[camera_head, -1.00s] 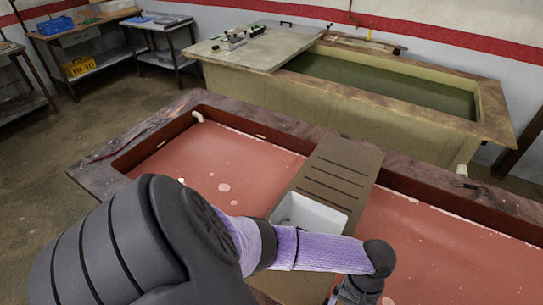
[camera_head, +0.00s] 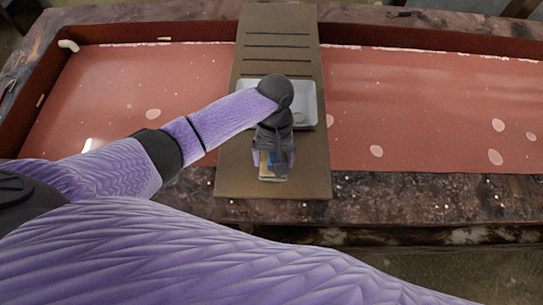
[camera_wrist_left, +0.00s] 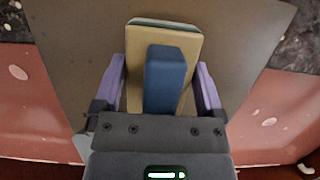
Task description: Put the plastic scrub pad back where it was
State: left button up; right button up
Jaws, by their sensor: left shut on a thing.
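The plastic scrub pad, a tan block with a green edge and a blue raised part, shows in the wrist view (camera_wrist_left: 188,42) and, partly hidden, in the head view (camera_head: 273,179). My left gripper (camera_head: 273,163) is shut on it, one purple finger on each side; it also shows in the wrist view (camera_wrist_left: 162,82). The gripper points down over the near end of the brown rack board (camera_head: 228,182). I cannot tell whether the pad touches the board. My right gripper is not in view.
A white tray (camera_head: 308,110) sits in the board just beyond the gripper, partly hidden by my left arm. Several dark slots (camera_head: 278,46) cross the board's far end. The board spans a red-floored trough (camera_head: 400,110) with a dark stone rim (camera_head: 420,190).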

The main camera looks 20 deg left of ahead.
pick_arm(q)
jog(key=shift+f, duration=0.45)
jog(key=shift+r, duration=0.1)
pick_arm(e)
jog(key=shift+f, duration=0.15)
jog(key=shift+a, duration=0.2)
pick_arm(q)
jog(key=o, duration=1.1)
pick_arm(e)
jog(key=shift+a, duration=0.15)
pick_arm(q)
jog(key=shift+o, duration=0.2)
jog(key=p+v, duration=0.3)
jog(key=v, duration=0.9)
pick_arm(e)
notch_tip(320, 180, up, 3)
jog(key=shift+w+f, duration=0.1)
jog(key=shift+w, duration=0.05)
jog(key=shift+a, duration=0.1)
